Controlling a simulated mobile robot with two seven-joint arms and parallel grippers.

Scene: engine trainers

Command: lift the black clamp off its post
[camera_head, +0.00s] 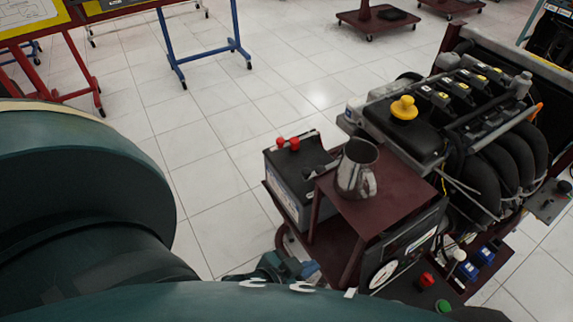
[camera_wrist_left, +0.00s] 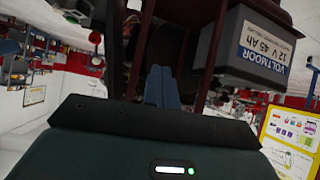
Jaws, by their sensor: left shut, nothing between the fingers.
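The battery (camera_head: 290,182) is a grey and black box on the maroon engine stand, with red caps (camera_head: 287,143) on its far end. A dark shape on its top near the stand's shelf looks like the black clamp (camera_head: 316,170); the post under it cannot be made out. In the left wrist view the battery (camera_wrist_left: 256,45) shows its white label at upper right, and the clamp cannot be made out. My left gripper (camera_wrist_left: 159,84) is shut and empty, its blue-grey fingers beside the battery. In the head view it (camera_head: 306,268) is low beside the stand, partly hidden by my arm. My right gripper is not in view.
A metal jug (camera_head: 357,168) stands on the stand's maroon shelf (camera_head: 398,190), close to the battery. The engine (camera_head: 460,120) with a yellow cap fills the right side. A gauge panel (camera_head: 405,250) is below the shelf. White tiled floor is clear left of the battery.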

